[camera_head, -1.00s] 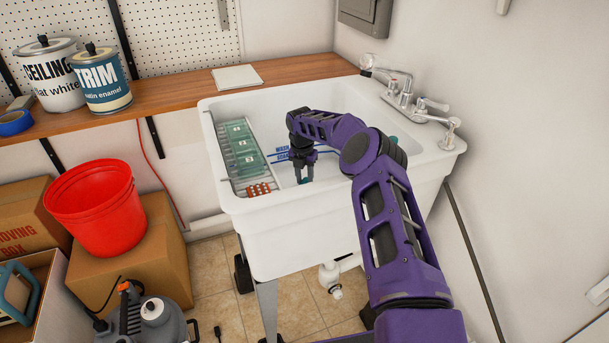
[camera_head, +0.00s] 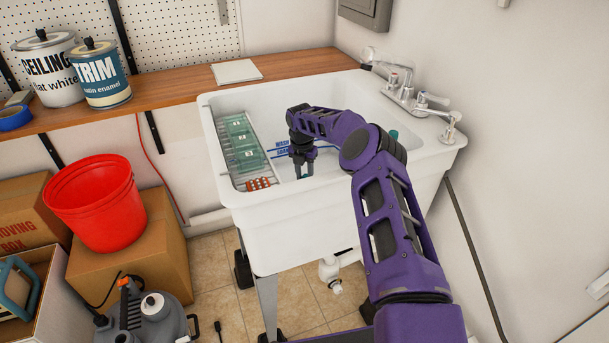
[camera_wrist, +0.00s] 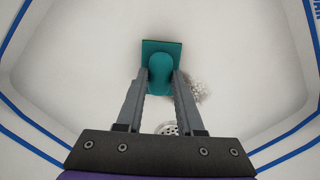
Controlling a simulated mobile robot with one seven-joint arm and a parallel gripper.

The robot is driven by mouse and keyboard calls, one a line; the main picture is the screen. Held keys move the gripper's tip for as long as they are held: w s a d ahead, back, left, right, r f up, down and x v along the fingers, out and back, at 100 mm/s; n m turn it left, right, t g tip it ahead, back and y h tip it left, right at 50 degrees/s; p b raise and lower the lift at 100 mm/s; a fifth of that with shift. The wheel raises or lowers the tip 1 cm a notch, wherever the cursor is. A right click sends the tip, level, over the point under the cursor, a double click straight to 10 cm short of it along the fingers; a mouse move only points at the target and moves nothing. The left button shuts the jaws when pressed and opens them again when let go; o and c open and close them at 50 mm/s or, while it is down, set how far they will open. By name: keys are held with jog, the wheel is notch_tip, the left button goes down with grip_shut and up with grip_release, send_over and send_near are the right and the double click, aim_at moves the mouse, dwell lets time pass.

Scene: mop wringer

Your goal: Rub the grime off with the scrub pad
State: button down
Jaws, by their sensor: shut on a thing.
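The teal scrub pad (camera_wrist: 161,50) is a square pad with a rounded grip, seen in the wrist view. My gripper (camera_wrist: 160,80) is shut on the grip, one finger on each side, with the pad inside the white sink basin. A grey speckled patch of grime (camera_wrist: 198,86) shows on the basin floor just right of the pad and fingers, close to the drain (camera_wrist: 168,129). The fingers may cover part of it. Whether the pad touches the floor I cannot tell. In the head view my gripper (camera_head: 304,170) is low in the sink (camera_head: 300,225), and the pad is hardly visible.
A wire rack (camera_head: 217,135) with green pads and a small orange-red item (camera_head: 258,184) runs along the sink's left side. Faucets (camera_head: 405,92) stand at the back right rim. Blue lines mark the basin walls. A red bucket (camera_head: 97,205) is outside to the left.

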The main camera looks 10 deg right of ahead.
jog(key=shift+f+b, duration=0.4)
jog(key=shift+f, duration=0.05)
